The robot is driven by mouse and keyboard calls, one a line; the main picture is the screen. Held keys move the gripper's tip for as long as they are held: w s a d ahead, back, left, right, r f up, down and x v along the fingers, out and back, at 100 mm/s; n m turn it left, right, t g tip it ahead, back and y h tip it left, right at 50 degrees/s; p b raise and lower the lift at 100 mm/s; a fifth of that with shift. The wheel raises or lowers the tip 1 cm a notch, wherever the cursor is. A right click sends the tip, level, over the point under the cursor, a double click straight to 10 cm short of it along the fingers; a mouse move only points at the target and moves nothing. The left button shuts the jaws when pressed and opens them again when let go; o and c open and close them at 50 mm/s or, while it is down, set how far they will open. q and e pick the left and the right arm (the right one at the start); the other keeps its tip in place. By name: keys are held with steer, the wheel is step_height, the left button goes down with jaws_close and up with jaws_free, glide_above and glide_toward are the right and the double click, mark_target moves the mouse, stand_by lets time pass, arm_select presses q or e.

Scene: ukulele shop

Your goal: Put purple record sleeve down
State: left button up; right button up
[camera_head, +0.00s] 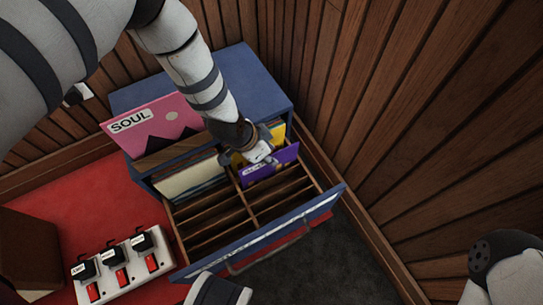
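The purple record sleeve (282,163) stands in the right-hand column of the open blue record drawer (322,204), toward its back. Its upper left part is covered by my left gripper (255,150), which comes down from above and is right at the sleeve's top edge. The fingertips are small and partly hidden, so I cannot tell whether they are closed on the sleeve. How deep the sleeve sits in its slot is also unclear. A yellow sleeve (278,134) is just behind it. My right gripper is not in view.
Pale sleeves (188,180) fill the back left slots; the front slots are empty. Wooden walls (420,120) close in behind and at right.

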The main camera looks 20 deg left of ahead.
arm_select(q)
steer(key=p+v, duration=0.2)
steer(key=v, duration=0.5)
steer(key=shift+w+d+r, duration=0.1)
steer(key=shift+a+r+p, duration=0.2)
steer(key=shift+r+p, duration=0.2)
steer(key=shift+s+f, duration=0.1)
steer(key=shift+s, duration=0.15)
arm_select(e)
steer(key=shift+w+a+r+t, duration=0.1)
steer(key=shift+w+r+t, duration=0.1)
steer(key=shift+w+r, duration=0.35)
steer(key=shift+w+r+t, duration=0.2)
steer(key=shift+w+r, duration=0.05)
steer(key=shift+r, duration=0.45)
